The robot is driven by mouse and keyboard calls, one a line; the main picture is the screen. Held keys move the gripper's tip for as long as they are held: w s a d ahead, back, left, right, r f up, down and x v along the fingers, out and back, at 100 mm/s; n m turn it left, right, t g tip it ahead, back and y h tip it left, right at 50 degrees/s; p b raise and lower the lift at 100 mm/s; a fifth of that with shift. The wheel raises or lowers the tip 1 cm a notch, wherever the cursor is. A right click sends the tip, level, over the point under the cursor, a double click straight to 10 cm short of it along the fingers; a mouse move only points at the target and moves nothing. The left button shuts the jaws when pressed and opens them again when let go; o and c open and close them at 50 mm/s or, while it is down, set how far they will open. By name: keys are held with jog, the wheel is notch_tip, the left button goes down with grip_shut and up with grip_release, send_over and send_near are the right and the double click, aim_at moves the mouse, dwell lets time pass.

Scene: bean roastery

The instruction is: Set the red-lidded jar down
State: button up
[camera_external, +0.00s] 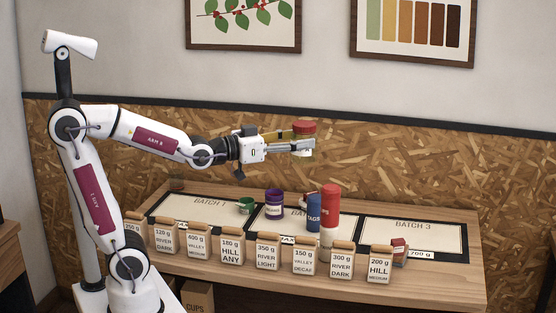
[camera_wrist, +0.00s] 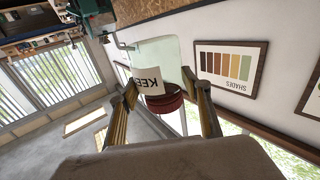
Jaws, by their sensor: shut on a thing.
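The red-lidded jar (camera_external: 304,128) is held upright in the air, well above the table, its red lid on top and a pale clear body below. My gripper (camera_external: 300,146) is shut around the jar from the left side. In the wrist view, my gripper (camera_wrist: 160,86) has a finger on each side of the jar (camera_wrist: 154,78). The wooden table (camera_external: 450,284) is below, with mats marked Batch 1 (camera_external: 190,206) and Batch 3 (camera_external: 430,238); the middle mat (camera_external: 350,221) is partly hidden.
A green item (camera_external: 246,205), a purple container (camera_external: 274,204), a blue "TAGS" container (camera_external: 314,213) and a tall red-and-white bottle (camera_external: 330,205) stand around the middle. Several labelled bags (camera_external: 268,253) line the front. Batch 3's mat looks mostly clear.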

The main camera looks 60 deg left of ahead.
jog(key=a+n+y, duration=0.1)
jog(key=a+y, duration=0.2)
jog(key=a, duration=0.5)
jog(key=shift+w+n, duration=0.3)
jog(key=shift+n, duration=0.1)
jog(key=shift+d, duration=0.1)
jog(key=w+d+f, duration=1.3)
jog(key=d+f, duration=0.3)
jog(key=f, duration=0.1)
jog(key=w+d+f, duration=1.4)
jog(key=d+f, duration=0.3)
jog(key=w+a+r+n+y, duration=0.1)
jog(key=a+r+n+y, duration=0.1)
jog(key=a+r+y, duration=0.1)
jog(key=shift+w+a+r+y, duration=0.3)
jog(key=shift+w+a+r, duration=0.1)
jog(key=shift+a+r, duration=0.3)
jog(key=shift+f, duration=0.1)
